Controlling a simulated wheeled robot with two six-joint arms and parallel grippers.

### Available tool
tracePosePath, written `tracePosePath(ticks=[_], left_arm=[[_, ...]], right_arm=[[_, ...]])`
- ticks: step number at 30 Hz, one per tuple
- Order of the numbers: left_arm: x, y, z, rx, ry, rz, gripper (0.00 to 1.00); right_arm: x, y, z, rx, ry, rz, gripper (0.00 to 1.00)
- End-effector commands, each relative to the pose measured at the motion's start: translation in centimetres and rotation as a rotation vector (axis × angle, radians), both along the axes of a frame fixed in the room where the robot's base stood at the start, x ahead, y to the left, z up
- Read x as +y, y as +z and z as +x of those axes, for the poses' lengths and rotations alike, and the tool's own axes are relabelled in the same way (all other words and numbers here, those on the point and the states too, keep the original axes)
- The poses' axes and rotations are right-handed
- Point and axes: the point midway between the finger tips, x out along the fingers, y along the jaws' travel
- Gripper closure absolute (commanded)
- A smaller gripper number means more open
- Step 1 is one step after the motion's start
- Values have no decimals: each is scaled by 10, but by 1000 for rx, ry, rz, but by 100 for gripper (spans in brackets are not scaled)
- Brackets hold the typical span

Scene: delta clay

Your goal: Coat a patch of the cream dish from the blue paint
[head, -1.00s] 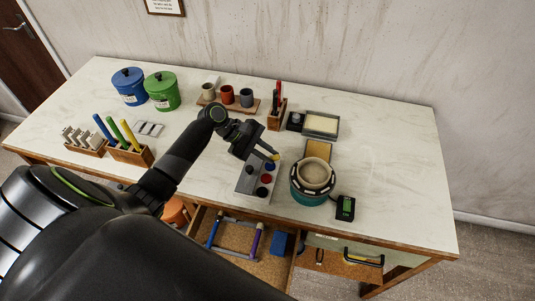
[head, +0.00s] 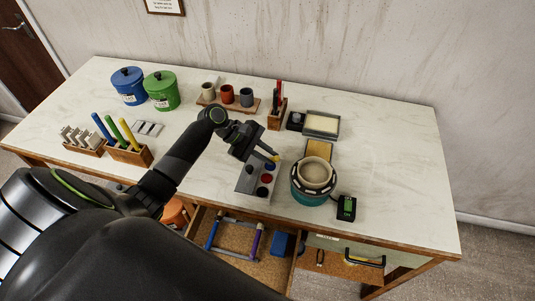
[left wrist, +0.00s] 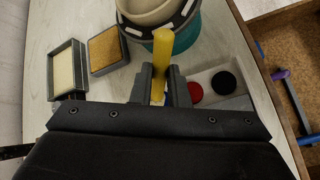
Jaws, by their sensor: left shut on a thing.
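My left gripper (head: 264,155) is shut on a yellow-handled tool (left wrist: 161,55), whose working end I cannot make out. It is over the far end of a light grey paint tray (head: 245,186). The tray has round wells: blue paint (head: 270,166), red (head: 266,178) and black (head: 262,191). Red and black also show in the left wrist view, where the blue is hidden. The cream dish (head: 316,173) sits on a teal turntable (head: 313,198) just right of the gripper. I see no blue on the dish. My right gripper is out of view.
A yellow sponge tray (head: 319,150) and a cream-filled tray (head: 322,124) stand behind the dish. A small black device with a green display (head: 346,207) is at its right. An open drawer (head: 240,262) juts out below. The right tabletop is clear.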

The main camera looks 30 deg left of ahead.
Motion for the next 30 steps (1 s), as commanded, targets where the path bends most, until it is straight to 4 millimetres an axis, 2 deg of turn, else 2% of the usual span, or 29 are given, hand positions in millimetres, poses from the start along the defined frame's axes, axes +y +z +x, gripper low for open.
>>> tracePosePath(ticks=[30], left_arm=[[0, -11, 0, 1, 1, 0, 100]], right_arm=[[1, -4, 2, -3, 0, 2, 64]])
